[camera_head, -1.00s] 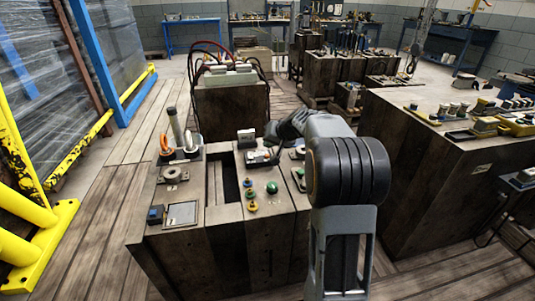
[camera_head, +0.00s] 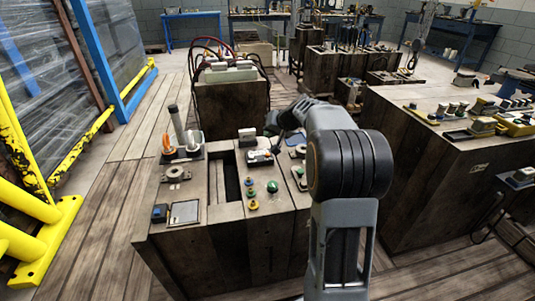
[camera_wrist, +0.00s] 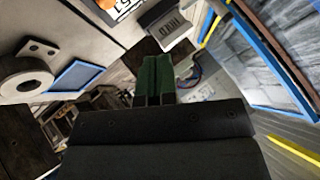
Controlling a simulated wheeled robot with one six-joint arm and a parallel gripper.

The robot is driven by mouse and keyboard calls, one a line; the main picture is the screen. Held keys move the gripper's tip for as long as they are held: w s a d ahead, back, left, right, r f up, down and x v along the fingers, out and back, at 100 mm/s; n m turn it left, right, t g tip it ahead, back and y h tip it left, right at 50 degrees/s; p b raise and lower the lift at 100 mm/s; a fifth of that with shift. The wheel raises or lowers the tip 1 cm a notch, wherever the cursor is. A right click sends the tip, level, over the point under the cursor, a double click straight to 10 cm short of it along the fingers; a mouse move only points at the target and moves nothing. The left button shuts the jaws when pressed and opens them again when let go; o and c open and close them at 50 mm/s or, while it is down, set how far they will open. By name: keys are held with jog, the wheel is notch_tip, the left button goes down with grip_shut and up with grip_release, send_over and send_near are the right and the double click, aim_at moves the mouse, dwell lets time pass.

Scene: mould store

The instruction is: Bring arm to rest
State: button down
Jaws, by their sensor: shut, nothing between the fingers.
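My arm rises at the lower right of the middle in the head view, bent at a dark ribbed joint, and reaches forward over the dark wooden block. Its far end is mostly hidden behind the arm there. In the wrist view my gripper (camera_wrist: 155,80) shows as two green fingers pressed together, with nothing between them. The wrist view is strongly tilted. It shows a grey ring-shaped part (camera_wrist: 25,80) and a blue-framed panel (camera_wrist: 72,76) to the left of the fingers. I cannot tell the exact gap to the block.
The wooden block (camera_head: 225,255) carries buttons, a ring part and upright tools. A larger block (camera_head: 440,170) with several fittings stands to the right. A cabled block (camera_head: 230,105) stands behind. Yellow rails (camera_head: 50,240) and wrapped stacks line the left. Plank floor (camera_head: 115,190) is free between.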

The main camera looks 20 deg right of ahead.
jog(key=s+a+r+n+g+h+p, duration=0.1)
jog(key=s+a+r+p, duration=0.3)
jog(key=s+r+p, duration=0.4)
jog(key=s+a+r+n+g+h+p, duration=0.1)
jog(key=s+a+r+p, duration=0.3)
jog(key=s+r+p, duration=0.5)
jog(key=s+a+r+n+g+h+p, duration=0.1)
jog(key=s+a+r+p, duration=0.4)
jog(key=s+p, duration=0.8)
notch_tip(320, 180, up, 4)
jog(key=shift+f+n+g+h, duration=0.15)
jog(key=shift+n+g+h, duration=0.25)
jog(key=shift+n+g, duration=0.4)
